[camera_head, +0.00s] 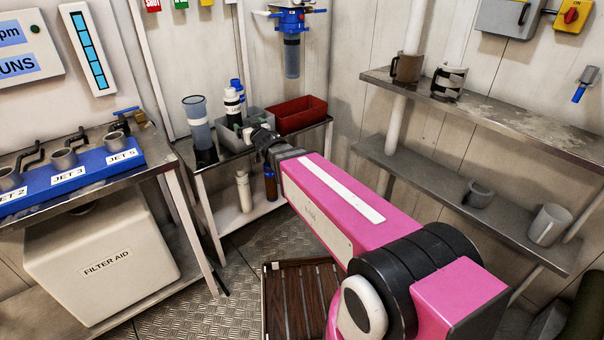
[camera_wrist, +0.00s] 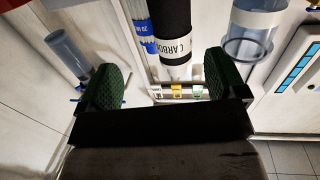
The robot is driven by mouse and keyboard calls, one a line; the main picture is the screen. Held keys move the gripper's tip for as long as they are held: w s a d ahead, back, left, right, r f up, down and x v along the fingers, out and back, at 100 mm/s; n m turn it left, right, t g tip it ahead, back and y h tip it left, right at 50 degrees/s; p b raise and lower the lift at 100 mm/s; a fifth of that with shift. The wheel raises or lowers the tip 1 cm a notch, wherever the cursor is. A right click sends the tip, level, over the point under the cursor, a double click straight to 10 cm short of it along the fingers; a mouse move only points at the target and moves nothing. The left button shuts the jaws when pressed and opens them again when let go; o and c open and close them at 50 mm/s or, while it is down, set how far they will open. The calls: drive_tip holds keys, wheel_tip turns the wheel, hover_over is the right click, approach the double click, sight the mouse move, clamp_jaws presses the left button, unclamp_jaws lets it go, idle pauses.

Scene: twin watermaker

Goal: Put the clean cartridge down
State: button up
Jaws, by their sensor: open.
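My gripper (camera_wrist: 164,80) is open, with a gap between its two green pads. It reaches over the small metal bench at the back, where my gripper (camera_head: 260,138) also shows in the head view. Beyond the pads in the wrist view is a black cartridge (camera_wrist: 174,22) with a white band reading CARBON and a pale end. A white cartridge with a blue label (camera_wrist: 139,22) is beside it. A cartridge with white and black parts (camera_head: 232,106) stands at the grey bin (camera_head: 262,123) in the head view. I cannot tell which cartridge is the clean one.
A clear bluish housing (camera_head: 198,122) stands left of the grey bin, and a red bin (camera_head: 302,117) is to its right. A blue-headed filter (camera_head: 291,45) hangs on the wall above. Bottles (camera_head: 244,190) stand on the lower shelf. Wall shelves (camera_head: 440,188) with mugs are at right.

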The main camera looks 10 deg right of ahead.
drive_tip(key=s+d+f+m+g+h, duration=0.2)
drive_tip(key=d+f+g+h, duration=0.15)
drive_tip(key=d+f, duration=0.35)
drive_tip(key=s+d+f+m+g+h, duration=0.2)
drive_tip(key=d+f+h, duration=0.25)
drive_tip(key=d, duration=0.45)
drive_tip(key=s+d+f+g, duration=0.4)
drive_tip(key=s+d+g, duration=0.1)
drive_tip(key=s, duration=0.3)
drive_tip(key=s+d+f+g, duration=0.5)
drive_tip(key=s, duration=0.4)
drive_tip(key=shift+m+y, duration=0.4)
